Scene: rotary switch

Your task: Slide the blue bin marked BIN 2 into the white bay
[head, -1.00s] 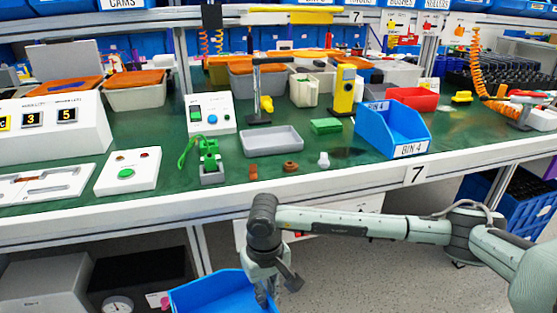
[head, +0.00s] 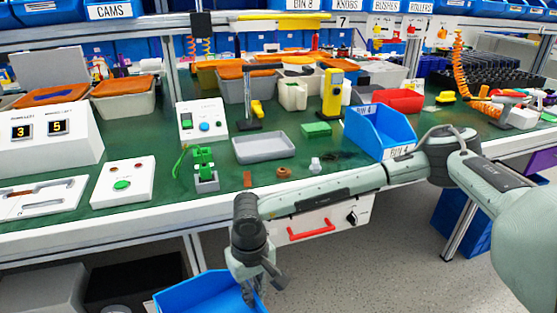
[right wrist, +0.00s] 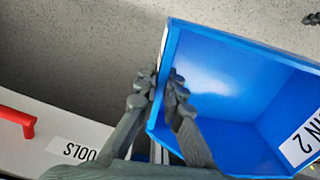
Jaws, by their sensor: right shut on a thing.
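The blue bin (head: 200,292) is at the bottom edge of the head view, in front of the bench and below its top; its lower part is cut off. In the right wrist view the bin (right wrist: 215,85) fills the right side, its inside looks empty, and a white label (right wrist: 302,140) reads partly "IN 2". My right gripper (head: 256,290) is at the bin's right side. In the right wrist view the gripper (right wrist: 162,92) is shut on the bin's wall, one finger on each side. I cannot make out the white bay. My left gripper is not in view.
A white drawer with a red handle (head: 312,230) hangs under the bench, close behind my right arm. Another blue bin marked BIN 4 (head: 366,128) stands on the green bench top (head: 335,175). Bare floor (head: 370,270) lies to the right.

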